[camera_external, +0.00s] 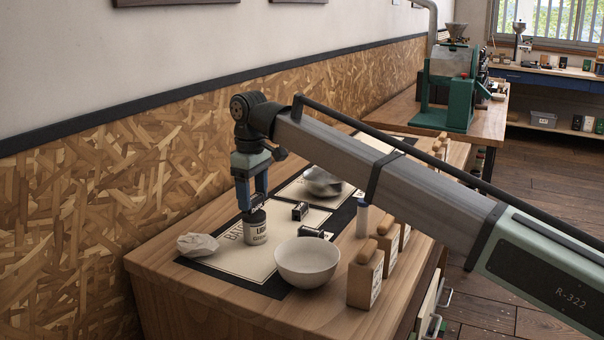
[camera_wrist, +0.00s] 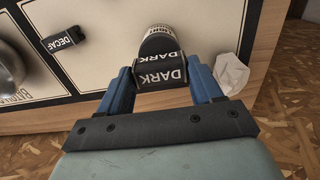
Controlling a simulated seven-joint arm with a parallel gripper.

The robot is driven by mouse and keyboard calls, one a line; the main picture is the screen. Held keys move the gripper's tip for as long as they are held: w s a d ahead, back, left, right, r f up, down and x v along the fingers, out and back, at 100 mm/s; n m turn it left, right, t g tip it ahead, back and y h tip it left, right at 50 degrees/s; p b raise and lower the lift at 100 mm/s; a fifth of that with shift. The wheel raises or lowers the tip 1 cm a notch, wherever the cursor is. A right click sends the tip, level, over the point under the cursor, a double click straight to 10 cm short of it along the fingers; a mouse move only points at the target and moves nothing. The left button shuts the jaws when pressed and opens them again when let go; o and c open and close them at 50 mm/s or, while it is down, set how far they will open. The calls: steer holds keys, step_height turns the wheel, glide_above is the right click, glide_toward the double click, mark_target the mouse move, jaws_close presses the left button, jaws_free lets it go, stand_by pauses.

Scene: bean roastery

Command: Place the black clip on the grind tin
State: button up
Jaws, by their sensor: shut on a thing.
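My gripper (camera_external: 252,203) points down above the grind tin (camera_external: 256,229), a small pale cylinder with dark lettering and a dark top. In the wrist view its blue fingers (camera_wrist: 160,74) are shut on a black clip (camera_wrist: 161,71) marked "DARK". In the outside view the clip is small and dark between the fingertips, at the tin's top. The tin also shows in the wrist view (camera_wrist: 157,33), just beyond the clip and partly hidden by it. I cannot tell whether the clip touches the tin.
Other black clips (camera_external: 300,211) (camera_external: 312,232) lie on the mat; one reads "DECAF" (camera_wrist: 62,39) in the wrist view. A white bowl (camera_external: 307,263), a metal bowl (camera_external: 322,181), crumpled paper (camera_external: 197,244) and wooden-topped blocks (camera_external: 365,279) stand around.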

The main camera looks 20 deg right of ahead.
mark_target(253, 197)
steer(key=shift+f, duration=0.35)
steer(key=shift+f, duration=0.1)
steer(key=o, duration=1)
step_height(253, 197, up, 12)
